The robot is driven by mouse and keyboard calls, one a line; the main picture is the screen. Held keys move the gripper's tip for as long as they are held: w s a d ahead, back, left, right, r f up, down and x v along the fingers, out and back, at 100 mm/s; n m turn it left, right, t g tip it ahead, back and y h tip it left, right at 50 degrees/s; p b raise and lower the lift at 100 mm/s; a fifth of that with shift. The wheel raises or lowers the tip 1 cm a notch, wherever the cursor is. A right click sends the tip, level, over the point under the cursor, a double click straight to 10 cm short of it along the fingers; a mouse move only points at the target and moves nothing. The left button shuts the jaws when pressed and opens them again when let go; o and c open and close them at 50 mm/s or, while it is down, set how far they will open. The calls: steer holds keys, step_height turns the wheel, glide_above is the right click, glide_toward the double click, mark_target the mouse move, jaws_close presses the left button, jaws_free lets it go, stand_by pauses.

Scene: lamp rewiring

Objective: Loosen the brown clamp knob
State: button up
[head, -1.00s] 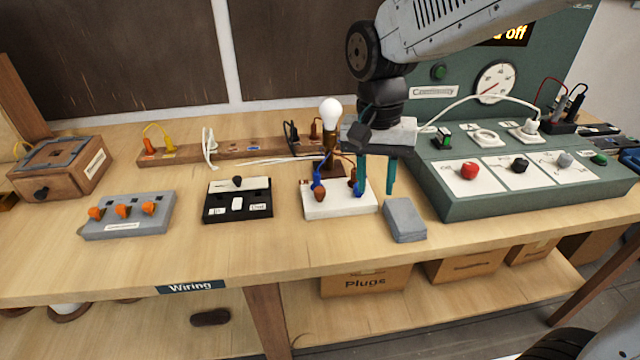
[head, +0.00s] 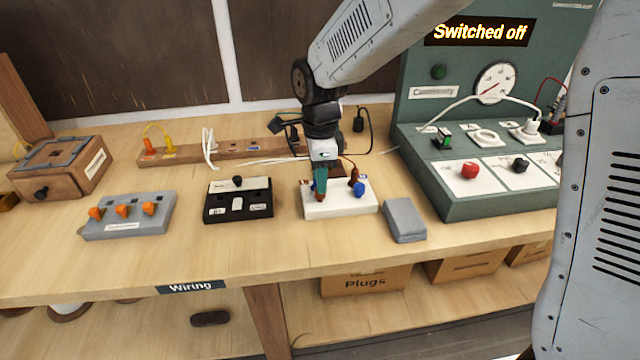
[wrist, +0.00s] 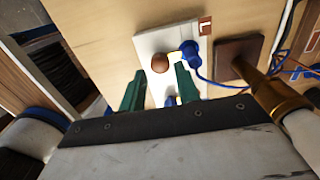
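The white terminal block (head: 340,208) sits on the bench with brown and blue knobs on it. The front-left brown clamp knob (head: 320,198) is partly covered by my gripper (head: 320,188). In the wrist view this brown knob (wrist: 160,63) lies between the tips of my gripper (wrist: 159,78), with a gap on each side. The green fingers are open and hold nothing. A blue knob (head: 361,188) and a second brown knob (head: 355,174) are at the block's right side.
The lamp base (wrist: 240,58) stands close behind the block. A grey box (head: 404,220) lies to its right, and a black switch box (head: 238,200) to its left. The green console (head: 480,205) is further right and its display reads "Switched off". The bench front is clear.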

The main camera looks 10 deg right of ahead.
steer(key=shift+f, duration=1.35)
jaws_close()
